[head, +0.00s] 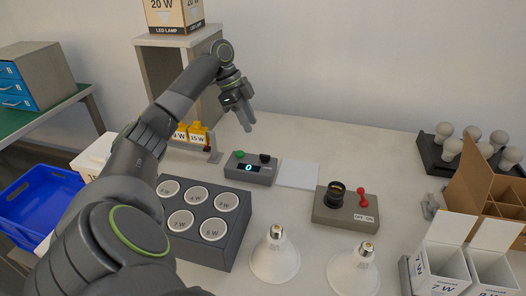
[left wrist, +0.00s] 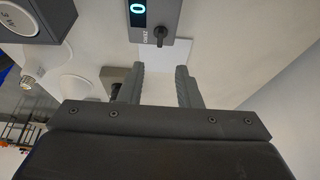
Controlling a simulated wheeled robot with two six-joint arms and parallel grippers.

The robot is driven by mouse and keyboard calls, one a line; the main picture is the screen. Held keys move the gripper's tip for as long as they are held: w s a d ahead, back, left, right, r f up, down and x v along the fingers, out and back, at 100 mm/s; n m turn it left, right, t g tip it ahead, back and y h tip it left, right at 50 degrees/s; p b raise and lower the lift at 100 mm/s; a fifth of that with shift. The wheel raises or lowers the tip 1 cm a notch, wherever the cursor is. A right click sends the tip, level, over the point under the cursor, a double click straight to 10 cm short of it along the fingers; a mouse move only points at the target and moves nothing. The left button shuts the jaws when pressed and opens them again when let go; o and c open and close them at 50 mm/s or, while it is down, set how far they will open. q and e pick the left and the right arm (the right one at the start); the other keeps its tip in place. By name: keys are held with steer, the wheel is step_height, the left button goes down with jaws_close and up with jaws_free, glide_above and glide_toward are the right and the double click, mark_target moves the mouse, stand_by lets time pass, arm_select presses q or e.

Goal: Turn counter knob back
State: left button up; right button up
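The counter (head: 251,169) is a small dark grey box on the table with a lit display reading 0, a green button and a black knob (head: 265,158). My left gripper (head: 248,122) hangs above and behind the counter, apart from the knob. In the left wrist view its two fingers (left wrist: 160,85) are spread with nothing between them. My right gripper does not show.
A dark block with numbered round wells (head: 237,235) stands front left of the counter. A white pad (head: 298,174) lies to its right. A grey box with a socket and red lever (head: 346,209) is further right. Two bulbs (head: 275,258) stand in front.

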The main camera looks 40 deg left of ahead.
mark_target(265, 155)
arm_select(q)
steer(key=x, duration=1.1)
steer(key=shift+f, duration=0.25)
steer(key=shift+c, duration=0.4)
jaws_close()
